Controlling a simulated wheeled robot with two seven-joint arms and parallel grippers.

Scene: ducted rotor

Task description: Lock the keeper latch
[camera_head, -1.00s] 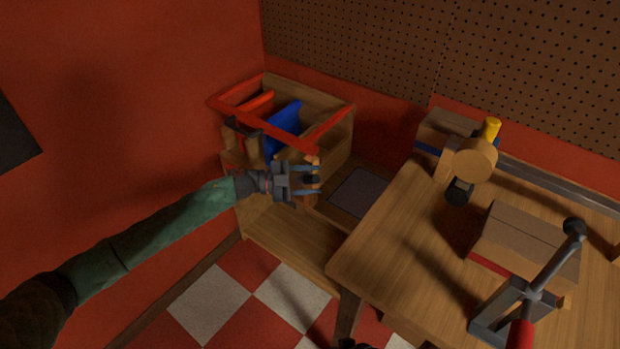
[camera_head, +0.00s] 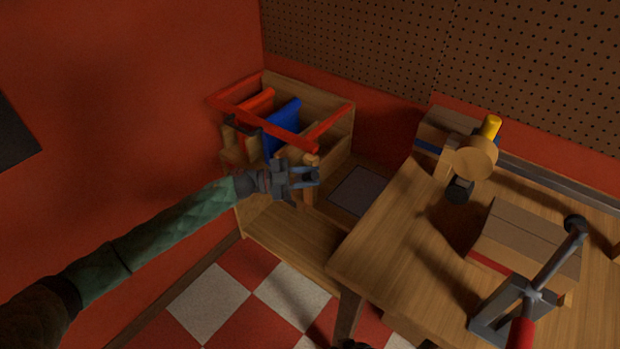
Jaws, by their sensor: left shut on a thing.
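A wooden box with a red frame (camera_head: 228,98) on its top stands on a low shelf in the corner. A small light-wood piece at the box's front right corner (camera_head: 311,160) looks like the keeper latch. My left gripper (camera_head: 314,176) comes in from the left and is shut on this piece. The fingers hide much of it, so I cannot tell whether it is locked. My right gripper is not in view.
A blue panel (camera_head: 283,126) and a red-orange part (camera_head: 256,104) stand inside the box. A wooden workbench (camera_head: 385,245) on the right holds a lever device (camera_head: 535,296), a wooden block (camera_head: 520,238) and a round-headed wooden tool (camera_head: 475,158). A grey pad (camera_head: 357,191) lies between box and bench.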

